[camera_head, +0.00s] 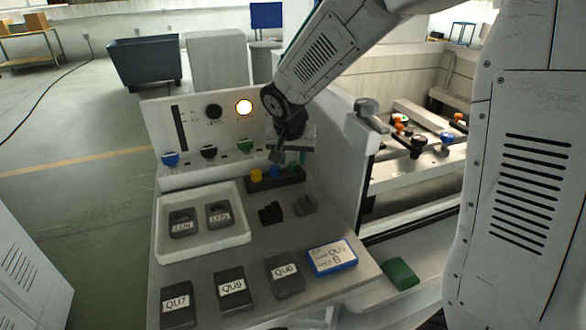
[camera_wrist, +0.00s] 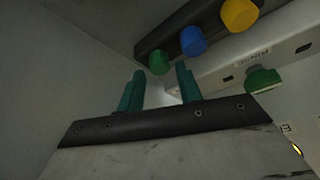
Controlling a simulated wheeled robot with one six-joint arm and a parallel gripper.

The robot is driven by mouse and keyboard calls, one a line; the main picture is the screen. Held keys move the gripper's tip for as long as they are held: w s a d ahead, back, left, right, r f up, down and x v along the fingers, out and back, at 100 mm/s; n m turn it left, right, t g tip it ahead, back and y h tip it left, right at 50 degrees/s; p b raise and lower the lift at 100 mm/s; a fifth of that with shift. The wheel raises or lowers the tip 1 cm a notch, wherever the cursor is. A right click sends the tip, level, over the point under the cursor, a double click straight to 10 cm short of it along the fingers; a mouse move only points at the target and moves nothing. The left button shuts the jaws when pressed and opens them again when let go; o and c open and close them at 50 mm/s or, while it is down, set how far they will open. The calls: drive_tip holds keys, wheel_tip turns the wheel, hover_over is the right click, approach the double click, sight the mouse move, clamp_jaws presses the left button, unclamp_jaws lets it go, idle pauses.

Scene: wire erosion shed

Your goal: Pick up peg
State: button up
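A dark rack (camera_head: 262,187) on the console top holds three colored pegs in a row. The yellow peg (camera_head: 256,174) is at the left and the blue peg (camera_head: 276,171) in the middle. The green peg is at the right, largely hidden by my gripper in the head view. In the wrist view I see the green peg (camera_wrist: 158,62), the blue peg (camera_wrist: 193,41) and the yellow peg (camera_wrist: 238,15). My gripper (camera_wrist: 158,84) is open, its two teal fingers apart with nothing between them. The green peg lies just beyond the fingertips, apparently clear of them.
The upright panel (camera_head: 185,116) with knobs and a lit lamp (camera_head: 244,107) stands behind the rack. A green knob (camera_wrist: 263,80) is near my fingers. A white tray (camera_head: 165,245) holds two labeled blocks. More labeled blocks and a blue-edged card (camera_head: 331,257) lie in front.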

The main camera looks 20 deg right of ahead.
drive_tip(key=shift+x, duration=1.1)
drive_tip(key=c, duration=0.7)
